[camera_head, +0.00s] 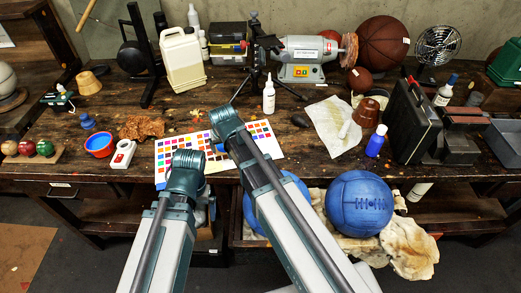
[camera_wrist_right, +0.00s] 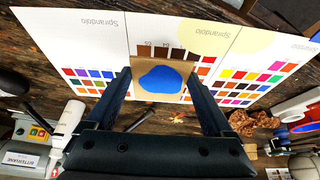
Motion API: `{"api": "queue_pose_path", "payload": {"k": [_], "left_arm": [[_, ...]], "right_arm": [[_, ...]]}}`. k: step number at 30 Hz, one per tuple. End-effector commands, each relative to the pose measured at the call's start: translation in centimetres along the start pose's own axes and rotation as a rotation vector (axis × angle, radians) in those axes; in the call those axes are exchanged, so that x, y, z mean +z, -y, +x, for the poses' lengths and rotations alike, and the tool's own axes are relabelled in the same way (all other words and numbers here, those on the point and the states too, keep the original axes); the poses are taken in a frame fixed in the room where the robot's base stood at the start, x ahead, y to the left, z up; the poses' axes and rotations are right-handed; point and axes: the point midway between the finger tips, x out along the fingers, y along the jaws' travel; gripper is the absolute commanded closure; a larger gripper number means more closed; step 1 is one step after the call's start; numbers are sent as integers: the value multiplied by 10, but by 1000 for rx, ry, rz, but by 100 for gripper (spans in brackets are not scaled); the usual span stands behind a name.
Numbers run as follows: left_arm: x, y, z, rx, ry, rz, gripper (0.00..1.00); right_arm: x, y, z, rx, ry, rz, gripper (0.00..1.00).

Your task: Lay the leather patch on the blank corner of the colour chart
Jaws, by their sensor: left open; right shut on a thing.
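The colour chart (camera_head: 265,136) lies on the wooden bench with rows of coloured squares; in the right wrist view its white panels (camera_wrist_right: 75,32) fill the upper part. The right gripper is shut on the patch, over the chart. I cannot tell whether the patch touches the chart. In the head view my right arm covers most of this spot. My left gripper (camera_head: 211,207) is open, low before the bench's front edge, partly hidden by its arm.
A white switch box (camera_head: 122,155), a red-and-blue bowl (camera_head: 100,144) and brown leather scraps (camera_head: 142,127) lie left of the chart. A white bottle (camera_head: 268,97) stands behind it. A blue ball (camera_head: 359,203) rests below the bench's front edge.

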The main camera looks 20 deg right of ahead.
Motion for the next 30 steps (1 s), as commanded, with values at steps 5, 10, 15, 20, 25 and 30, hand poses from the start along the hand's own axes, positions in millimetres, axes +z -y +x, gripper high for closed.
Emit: {"api": "queue_pose_path", "payload": {"k": [5,10,15,20,25,30], "left_arm": [[0,-1,6,0,0,0,0],[-1,-1,9,0,0,0,0],[-1,-1,11,0,0,0,0],[-1,-1,11,0,0,0,0],[-1,-1,12,0,0,0,0],[-2,-2,25,0,0,0,0]], "right_arm": [[3,-50,5,2,0,8,72],[3,-89,9,2,0,6,72],[4,-113,11,2,0,3,72],[4,-119,11,0,0,2,72],[4,-122,11,1,0,2,72],[9,-132,23,1,0,2,72]]}}
